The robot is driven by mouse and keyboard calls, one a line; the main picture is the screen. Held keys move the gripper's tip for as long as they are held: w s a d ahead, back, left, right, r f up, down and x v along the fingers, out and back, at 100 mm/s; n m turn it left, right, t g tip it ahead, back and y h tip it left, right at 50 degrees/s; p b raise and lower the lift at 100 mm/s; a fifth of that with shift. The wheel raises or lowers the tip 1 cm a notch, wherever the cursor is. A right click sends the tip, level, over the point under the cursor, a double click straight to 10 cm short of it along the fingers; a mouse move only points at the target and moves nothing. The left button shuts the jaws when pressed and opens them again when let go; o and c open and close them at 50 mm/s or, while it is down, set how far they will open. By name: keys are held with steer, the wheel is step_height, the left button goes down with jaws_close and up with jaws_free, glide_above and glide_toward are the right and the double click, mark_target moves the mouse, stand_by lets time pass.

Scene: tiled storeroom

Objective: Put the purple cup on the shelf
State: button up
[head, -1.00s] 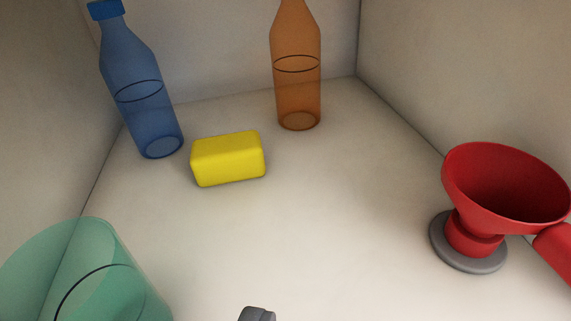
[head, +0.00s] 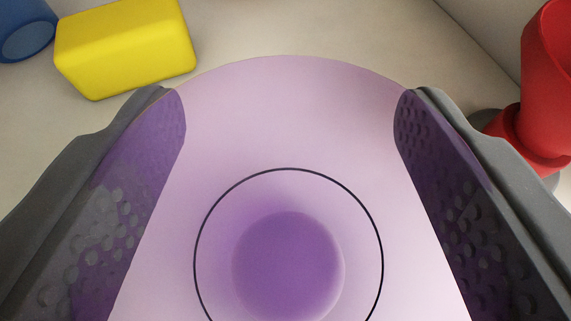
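The purple cup (head: 288,120) is translucent and fills the middle of the view. A dark ring and a darker round patch show within it. My gripper (head: 288,98) has one grey finger on each side of the cup. Both inner pads look purple-tinted and lie against its sides, so the gripper is shut on the cup. The lower part of the cup is cut off by the bottom of the frame. Whether its base touches the pale surface of the shelf (head: 455,75) cannot be told.
A yellow block (head: 125,45) lies beyond the left finger. A blue bottle (head: 25,30) is partly in view at the far left. A red funnel-shaped thing (head: 545,85) on a grey base is close beyond the right finger. The pale surface behind the cup is clear.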

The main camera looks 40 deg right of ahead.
steer(key=o, duration=0.9)
steer(key=shift+f, duration=0.1)
steer(key=shift+o, duration=0.2)
steer(key=shift+s+a+r, duration=0.15)
steer(key=shift+a+r, duration=0.05)
steer(key=shift+a, duration=0.05)
steer(key=p+v, duration=0.2)
steer(key=v, duration=0.9)
steer(key=shift+s, duration=0.2)
steer(key=shift+a, duration=0.1)
